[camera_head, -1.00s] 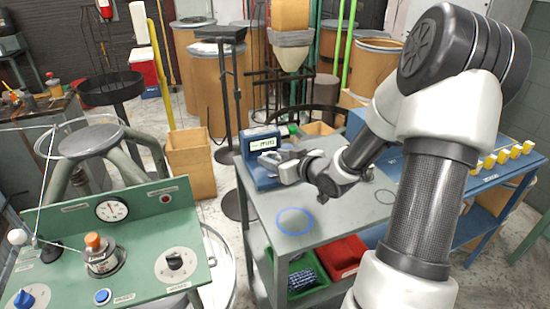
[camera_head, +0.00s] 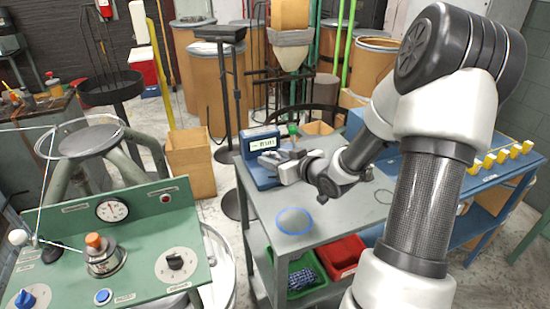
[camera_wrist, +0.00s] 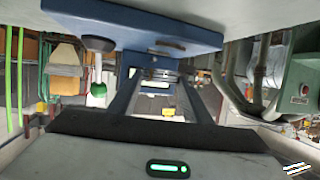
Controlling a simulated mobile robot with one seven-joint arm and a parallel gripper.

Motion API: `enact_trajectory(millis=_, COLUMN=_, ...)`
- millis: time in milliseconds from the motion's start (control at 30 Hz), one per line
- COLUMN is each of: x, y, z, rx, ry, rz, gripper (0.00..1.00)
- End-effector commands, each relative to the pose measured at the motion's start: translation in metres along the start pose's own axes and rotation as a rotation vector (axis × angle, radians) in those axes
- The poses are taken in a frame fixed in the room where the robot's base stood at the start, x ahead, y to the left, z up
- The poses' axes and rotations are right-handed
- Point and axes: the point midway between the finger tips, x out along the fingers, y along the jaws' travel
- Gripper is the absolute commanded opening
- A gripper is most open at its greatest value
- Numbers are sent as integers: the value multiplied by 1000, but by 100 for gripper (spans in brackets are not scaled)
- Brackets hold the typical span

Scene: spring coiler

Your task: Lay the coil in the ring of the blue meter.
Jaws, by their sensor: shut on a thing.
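The blue meter (camera_head: 262,146) stands at the left back of the grey bench, with a lit display on its face. My gripper (camera_head: 273,160) is at the meter's front, low over its base. In the wrist view, which appears upside down, the meter's blue base (camera_wrist: 130,22) spans the top, and my gripper (camera_wrist: 160,68) reaches toward it with its two fingers close together at the tips. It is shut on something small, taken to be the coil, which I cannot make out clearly. The ring on the meter cannot be made out.
A blue-rimmed disc (camera_head: 294,221) is on the bench's front left, with clear surface around it. Green (camera_head: 297,272) and red (camera_head: 340,256) bins sit below. A green control panel (camera_head: 120,245) stands at left.

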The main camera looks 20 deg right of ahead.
Motion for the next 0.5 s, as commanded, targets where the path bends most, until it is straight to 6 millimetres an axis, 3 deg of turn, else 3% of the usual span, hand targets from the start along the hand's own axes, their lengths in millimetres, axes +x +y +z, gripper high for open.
enact_trajectory(millis=500, x=3, y=0, z=8, rx=-1, ry=1, rz=0, gripper=17)
